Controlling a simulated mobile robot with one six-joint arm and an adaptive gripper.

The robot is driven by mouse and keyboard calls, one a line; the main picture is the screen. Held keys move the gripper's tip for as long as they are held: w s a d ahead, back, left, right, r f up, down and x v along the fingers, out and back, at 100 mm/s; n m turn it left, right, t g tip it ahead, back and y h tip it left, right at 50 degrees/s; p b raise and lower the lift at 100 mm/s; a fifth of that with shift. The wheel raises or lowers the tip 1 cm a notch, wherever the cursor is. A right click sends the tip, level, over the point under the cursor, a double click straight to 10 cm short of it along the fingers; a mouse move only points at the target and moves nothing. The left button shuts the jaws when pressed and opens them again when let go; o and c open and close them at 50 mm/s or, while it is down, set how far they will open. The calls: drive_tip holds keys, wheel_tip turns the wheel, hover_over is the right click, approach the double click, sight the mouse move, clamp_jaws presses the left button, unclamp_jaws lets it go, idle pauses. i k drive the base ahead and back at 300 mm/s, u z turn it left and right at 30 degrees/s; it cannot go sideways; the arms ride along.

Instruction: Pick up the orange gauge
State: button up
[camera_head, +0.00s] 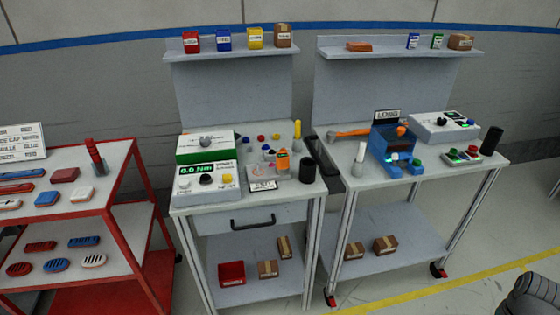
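I cannot make out for sure which thing is the orange gauge. A small upright orange piece (283,160) stands near the front of the left bench. Another small orange round piece (401,131) sits at the top of a blue fixture (378,145) on the right bench, beside a "LONG" sign. An orange-handled tool (350,133) lies left of that fixture. A dark grey rounded part, probably of my arm, shows at the bottom right corner; my gripper's fingers do not show.
The left bench (190,205) also holds a green-and-white box (205,147), a "0.0 Nm" display unit (205,180) and a black cup (307,170). A red cart (120,165) with several parts stands at left. Bare floor (430,298) lies in front of the right bench.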

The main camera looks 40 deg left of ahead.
sight(282, 163)
drive_tip(key=u, duration=0.05)
drive_tip(key=k, duration=1.5)
drive_tip(key=u, duration=1.15)
drive_tip(key=i, duration=1)
